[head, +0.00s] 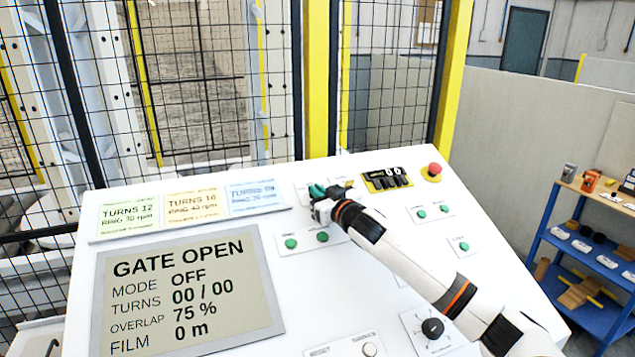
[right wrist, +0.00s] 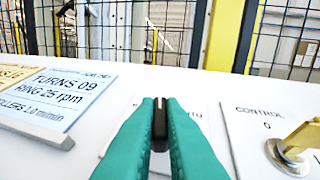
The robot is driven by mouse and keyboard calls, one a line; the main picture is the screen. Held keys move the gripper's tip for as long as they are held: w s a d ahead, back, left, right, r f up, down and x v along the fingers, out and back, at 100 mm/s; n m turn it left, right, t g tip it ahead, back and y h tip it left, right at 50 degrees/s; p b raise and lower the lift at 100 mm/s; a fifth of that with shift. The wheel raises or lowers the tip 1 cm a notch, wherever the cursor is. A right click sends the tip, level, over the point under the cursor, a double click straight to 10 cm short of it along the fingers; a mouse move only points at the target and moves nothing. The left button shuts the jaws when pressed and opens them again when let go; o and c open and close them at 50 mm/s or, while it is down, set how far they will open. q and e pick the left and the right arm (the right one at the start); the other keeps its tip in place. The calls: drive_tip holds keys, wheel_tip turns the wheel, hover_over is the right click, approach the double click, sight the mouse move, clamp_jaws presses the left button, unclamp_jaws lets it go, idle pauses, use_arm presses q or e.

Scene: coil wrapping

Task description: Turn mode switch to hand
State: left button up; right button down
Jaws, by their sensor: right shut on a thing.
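My right gripper (head: 318,191) reaches to the upper middle of the white control panel (head: 240,232). In the right wrist view its green fingers (right wrist: 160,135) are shut on a small black switch knob (right wrist: 160,115) with a light line on it. The label by the knob is mostly hidden by the fingers. In the head view the gripper covers the knob. The screen (head: 238,268) reads GATE OPEN, MODE OFF, TURNS 00 / 00, OVERLAP 75 % and FILM 0 m. My left gripper is not in view.
A key switch (right wrist: 290,155) labelled CONTROL with a yellow key stands right of the fingers. A red emergency button (head: 433,170), green buttons (head: 323,237) and a black rotary knob (head: 432,328) are on the panel. A mesh fence (head: 200,80) rises behind; a blue shelf (head: 590,265) stands right.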

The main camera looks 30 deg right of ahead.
drive_tip(key=n+y+p, duration=0.1)
drive_tip(key=p, duration=0.1)
drive_tip(key=n+y+p, duration=0.2)
drive_tip(key=p, duration=0.1)
drive_tip(key=n+g+y+p, duration=0.1)
drive_tip(key=n+y+p, duration=0.1)
drive_tip(key=p, duration=0.1)
drive_tip(key=shift+d+r, duration=0.3)
drive_tip(key=shift+d, duration=0.05)
drive_tip(key=shift+f+n+g+y+p, duration=0.15)
drive_tip(key=shift+n+g+y+p, duration=0.3)
drive_tip(key=shift+n+y, duration=0.15)
drive_tip(key=shift+f+n+g+y, duration=0.2)
drive_tip(key=shift+n+g+y, duration=0.35)
drive_tip(key=shift+n+y, duration=0.3)
drive_tip(key=shift+f+n+y, duration=0.15)
drive_tip(key=shift+n+y, duration=0.1)
drive_tip(key=c, duration=1.6)
unclamp_jaws()
drive_tip(key=shift+o, duration=0.4)
drive_tip(key=shift+d, duration=0.1)
drive_tip(key=shift+w, duration=0.1)
